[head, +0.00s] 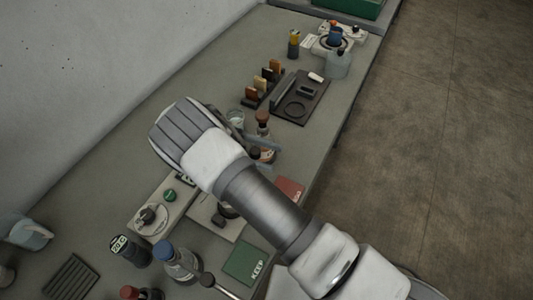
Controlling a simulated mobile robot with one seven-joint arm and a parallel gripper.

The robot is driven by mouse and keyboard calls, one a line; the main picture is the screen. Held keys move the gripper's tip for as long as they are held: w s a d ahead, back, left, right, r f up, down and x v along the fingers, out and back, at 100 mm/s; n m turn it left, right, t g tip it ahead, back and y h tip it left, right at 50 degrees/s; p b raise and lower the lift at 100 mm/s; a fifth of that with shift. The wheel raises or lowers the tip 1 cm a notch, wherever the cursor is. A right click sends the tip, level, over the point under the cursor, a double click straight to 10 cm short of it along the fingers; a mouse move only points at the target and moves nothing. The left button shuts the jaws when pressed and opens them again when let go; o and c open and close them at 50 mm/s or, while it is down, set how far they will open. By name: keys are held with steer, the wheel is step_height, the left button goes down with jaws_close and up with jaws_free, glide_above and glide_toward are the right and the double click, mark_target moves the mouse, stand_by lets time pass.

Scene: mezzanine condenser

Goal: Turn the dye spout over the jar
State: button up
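My arm reaches from the lower right over the bench, and its ribbed wrist covers part of the middle. My gripper (268,148) seems to show as two grey-blue finger-like bars just right of the wrist, by a brown-topped bottle (262,122). Whether they are shut on anything is unclear. I cannot identify the dye spout for certain. A blue-topped round fitting on a white base (335,38) stands at the far end, with a translucent grey jar (338,65) in front of it. A small clear glass vessel (236,118) stands beside the wrist, partly hidden.
A dark tray (301,107) and upright brown blocks (262,84) lie beyond my wrist. A pale panel with a knob (152,216), a blue-capped bottle (177,260), a dark bottle (130,250) and a green card (245,262) crowd the near bench. The floor at right is clear.

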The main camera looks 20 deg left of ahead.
steer(key=w+d+r+b, duration=0.1)
steer(key=d+r, duration=1)
steer(key=shift+d, duration=0.35)
steer(key=shift+w, duration=0.1)
